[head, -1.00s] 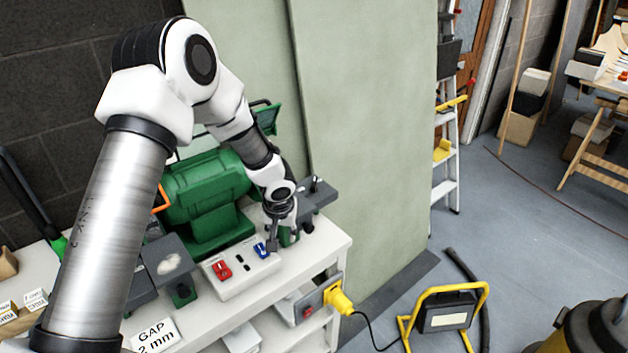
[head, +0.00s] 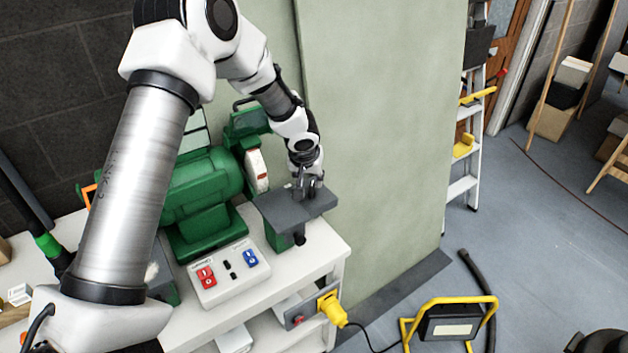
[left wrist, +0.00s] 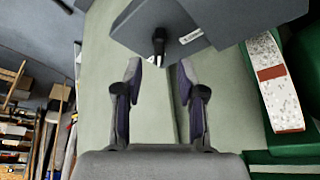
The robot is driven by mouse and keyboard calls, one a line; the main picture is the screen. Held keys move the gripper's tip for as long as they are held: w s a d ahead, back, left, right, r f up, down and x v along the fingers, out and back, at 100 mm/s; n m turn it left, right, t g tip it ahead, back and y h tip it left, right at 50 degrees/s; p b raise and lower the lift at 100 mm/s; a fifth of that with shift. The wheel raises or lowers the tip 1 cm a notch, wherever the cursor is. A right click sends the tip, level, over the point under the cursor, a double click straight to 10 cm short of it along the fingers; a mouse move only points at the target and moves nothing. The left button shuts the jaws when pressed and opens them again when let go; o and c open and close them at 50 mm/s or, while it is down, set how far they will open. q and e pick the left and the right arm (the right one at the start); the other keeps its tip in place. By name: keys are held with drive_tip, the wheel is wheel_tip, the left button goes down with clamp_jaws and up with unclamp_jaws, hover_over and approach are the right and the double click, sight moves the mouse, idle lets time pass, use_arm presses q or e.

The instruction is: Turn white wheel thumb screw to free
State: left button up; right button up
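The green bench grinder (head: 205,190) stands on the white bench. Its pale wheel with a red label (head: 257,168) is on the right side and also shows in the left wrist view (left wrist: 277,85). A grey tool rest (head: 285,210) sits before that wheel. In the left wrist view a small black handle (left wrist: 158,44), which looks like the thumb screw, stands at the rest (left wrist: 245,15). My left gripper (head: 308,190) is over the rest's right part. Its fingers (left wrist: 158,70) are open and empty, apart from the handle, which lies ahead between them. My right gripper is not in view.
A switch box (head: 230,273) with red and blue switches lies on the bench front. A green-grey wall panel (head: 375,130) stands close behind and right of my gripper. A yellow plug (head: 333,308) sticks out from the bench side. A yellow-framed lamp (head: 450,325) stands on the floor.

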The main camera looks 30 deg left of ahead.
sight(311, 188)
use_arm(q)
drive_tip(key=x, duration=0.3)
drive_tip(key=p+x, duration=0.1)
drive_tip(key=x, duration=0.1)
drive_tip(key=shift+w+r, duration=0.1)
drive_tip(key=shift+w, duration=0.15)
drive_tip(key=shift+w+f, duration=0.2)
drive_tip(key=shift+f, duration=0.1)
drive_tip(key=shift+s+r, duration=0.2)
drive_tip(key=shift+s, duration=0.05)
drive_tip(key=shift+s+r, duration=0.1)
drive_tip(key=shift+s, duration=0.05)
clamp_jaws()
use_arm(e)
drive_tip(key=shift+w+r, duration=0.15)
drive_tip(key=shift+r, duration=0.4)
